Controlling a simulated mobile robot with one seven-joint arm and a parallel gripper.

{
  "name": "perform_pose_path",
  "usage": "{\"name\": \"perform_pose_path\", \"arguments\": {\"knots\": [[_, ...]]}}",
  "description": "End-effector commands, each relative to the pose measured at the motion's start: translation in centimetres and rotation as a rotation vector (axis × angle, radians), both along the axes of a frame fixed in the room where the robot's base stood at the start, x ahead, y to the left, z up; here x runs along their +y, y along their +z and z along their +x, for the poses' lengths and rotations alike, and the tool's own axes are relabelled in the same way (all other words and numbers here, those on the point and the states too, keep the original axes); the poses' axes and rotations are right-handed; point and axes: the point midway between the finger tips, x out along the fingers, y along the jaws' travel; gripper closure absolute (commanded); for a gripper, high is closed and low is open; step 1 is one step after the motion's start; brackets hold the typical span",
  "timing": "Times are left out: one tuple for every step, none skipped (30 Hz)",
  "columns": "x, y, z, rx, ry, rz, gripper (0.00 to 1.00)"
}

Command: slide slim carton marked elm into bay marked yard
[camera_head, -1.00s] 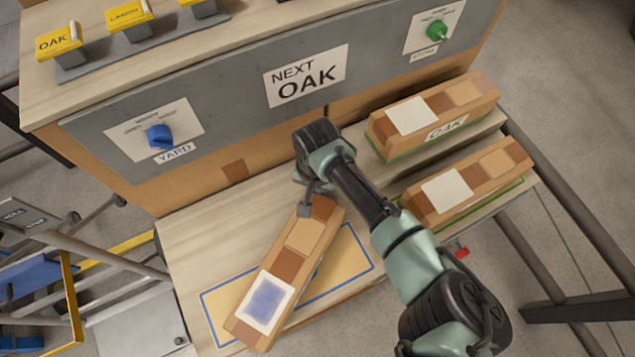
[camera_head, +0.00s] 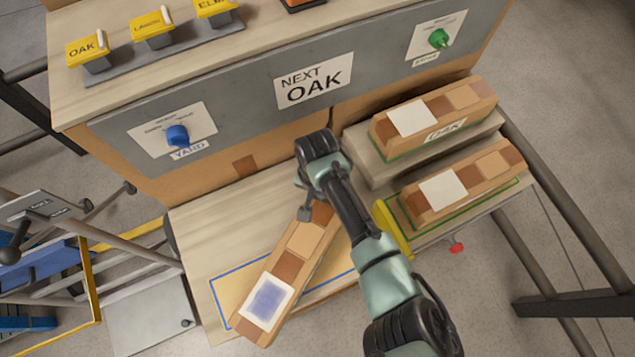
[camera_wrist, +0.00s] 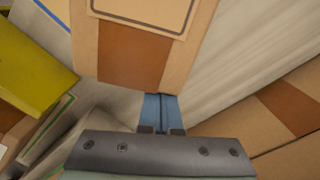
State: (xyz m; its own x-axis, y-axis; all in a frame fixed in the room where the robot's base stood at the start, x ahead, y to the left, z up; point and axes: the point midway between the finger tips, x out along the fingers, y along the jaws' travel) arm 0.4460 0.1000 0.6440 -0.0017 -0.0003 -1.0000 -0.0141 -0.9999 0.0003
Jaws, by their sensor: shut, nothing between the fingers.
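A slim carton (camera_head: 285,270) with a blue-patched white label lies askew across a blue-outlined bay (camera_head: 228,284) on the lower bench. Its lower end overhangs the bay's front edge. I cannot read a name on it. In the wrist view its brown-banded end (camera_wrist: 135,58) fills the top. My gripper (camera_head: 305,213) is shut and empty at the carton's upper end; in the wrist view the blue fingers (camera_wrist: 161,112) meet the end's edge, though contact is unclear. The tag YARD (camera_head: 188,151) is under the blue knob (camera_head: 177,135) on the grey panel. My arm hides the bay's right part.
A carton marked OAK (camera_head: 435,115) sits on a raised step at right. Another carton (camera_head: 465,182) lies in a green-outlined bay below it. A yellow divider (camera_head: 394,228) stands beside my arm. A panel sign reads NEXT OAK (camera_head: 313,80). Bare wood (camera_head: 215,220) lies left of the carton.

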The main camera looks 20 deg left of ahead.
Motion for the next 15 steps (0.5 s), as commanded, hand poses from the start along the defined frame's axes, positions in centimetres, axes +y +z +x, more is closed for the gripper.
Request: {"name": "perform_pose_path", "arguments": {"knots": [[0.0,1.3,0.0,-0.002,-0.002,0.003,1.00],[0.0,1.9,0.1,-0.002,-0.003,0.003,1.00],[0.1,2.8,0.1,-0.002,-0.002,0.005,1.00],[0.0,3.5,0.0,-0.001,-0.002,0.004,1.00],[0.0,4.3,0.1,-0.003,-0.002,0.005,1.00],[0.0,5.2,0.1,-0.004,-0.002,0.004,1.00],[0.0,5.8,0.1,-0.003,-0.003,0.003,1.00],[0.0,6.5,0.1,-0.004,-0.003,0.004,1.00],[0.0,7.3,0.1,-0.003,-0.003,0.004,1.00],[0.0,7.9,0.1,-0.003,-0.002,0.003,1.00],[0.0,8.4,0.1,-0.003,-0.002,0.003,1.00],[0.0,9.1,0.1,-0.002,-0.002,0.003,1.00],[0.0,9.5,0.1,-0.002,-0.002,0.003,1.00],[0.0,9.9,0.0,-0.002,-0.001,0.002,1.00],[0.0,10.4,0.1,-0.002,-0.002,0.002,1.00]]}}
